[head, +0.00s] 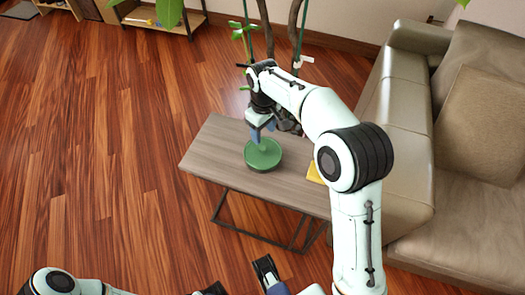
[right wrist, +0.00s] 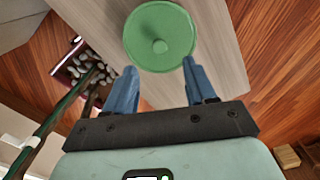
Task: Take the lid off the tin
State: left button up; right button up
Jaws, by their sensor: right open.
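The round tin (head: 264,169) stands on the wooden side table near its left end, its dark side showing under the lid. Its green lid (head: 270,155) has a small knob on top and sits on the tin. In the right wrist view the lid (right wrist: 142,35) lies just beyond the fingertips, with its knob centred between them. My right gripper (head: 263,130) is open and empty, with blue fingers just above the lid; it also shows in the right wrist view (right wrist: 160,72). My left arm shows only in part along the bottom edge, and its finger state is unclear.
The side table (head: 215,150) has a yellow item (head: 314,173) on it, partly behind my right arm. A beige sofa (head: 405,85) stands to the right. A potted plant (head: 240,40) rises behind the table. The wooden floor (head: 100,150) at left is clear.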

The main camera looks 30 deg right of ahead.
aim_at(263, 148)
notch_tip(263, 148, down, 4)
jog(key=shift+r+b, duration=0.15)
jog(key=shift+b, duration=0.2)
jog(key=f+b, duration=0.1)
jog(key=f, duration=0.4)
jog(key=shift+w, duration=0.2)
pick_arm(q)
jog(key=shift+t, duration=0.6)
jog(key=w+f, duration=0.1)
jog(key=w+a+f, duration=0.1)
jog(key=w+f, duration=0.1)
jog(key=w, duration=0.1)
jog(key=shift+a, duration=0.35)
pick_arm(e)
grip_shut()
